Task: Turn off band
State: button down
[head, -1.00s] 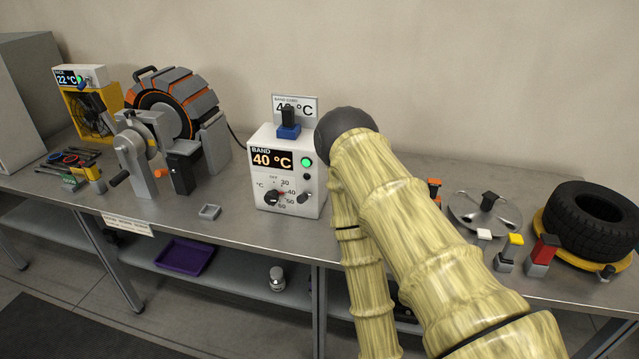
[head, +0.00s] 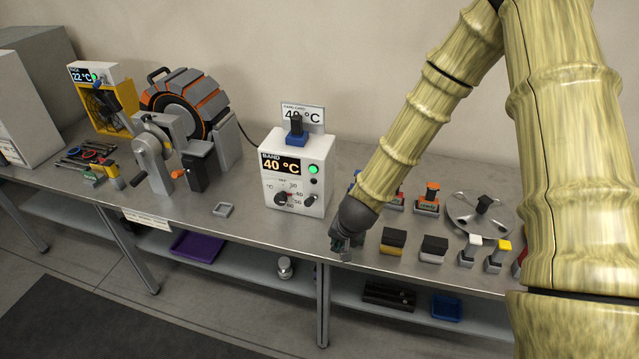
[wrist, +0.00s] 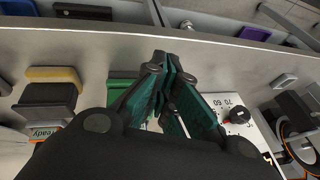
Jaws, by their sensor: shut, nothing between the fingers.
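The white band control box (head: 294,172) stands on the bench in the head view. Its display (head: 281,164) reads "BAND 40 °C" and a green light (head: 314,169) is lit beside it. Below are a black temperature dial (head: 283,199) and a second dark knob (head: 309,200) at lower right. A card reading 40 °C stands on top behind a blue-based black piece (head: 296,130). My gripper (head: 341,248) is shut and empty, pointing down near the bench's front edge, right of the box and apart from it. In the wrist view the closed fingers (wrist: 168,85) show, with the box's dial (wrist: 237,115) to their right.
A tyre warmer (head: 188,105) and a crank stand are left of the box. Several small blocks, including a yellow-and-black one (head: 393,241), stand right of my gripper. The bench between box and tray is clear.

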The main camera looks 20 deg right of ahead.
jog(key=w+r+m+t, duration=0.1)
jog(key=w+r, duration=0.3)
jog(key=r, duration=0.3)
jog(key=w+r+m+y+p, duration=0.1)
jog(key=w+r, duration=0.4)
jog(key=r, duration=0.3)
jog(key=shift+d+m+t, duration=0.15)
jog(key=shift+m+t, duration=0.15)
jog(key=shift+t, duration=0.1)
jog(key=p, duration=0.3)
send_near(314, 197)
jog(key=shift+x, duration=1.85)
jog(key=shift+f+b, duration=0.25)
jog(key=shift+b, duration=0.65)
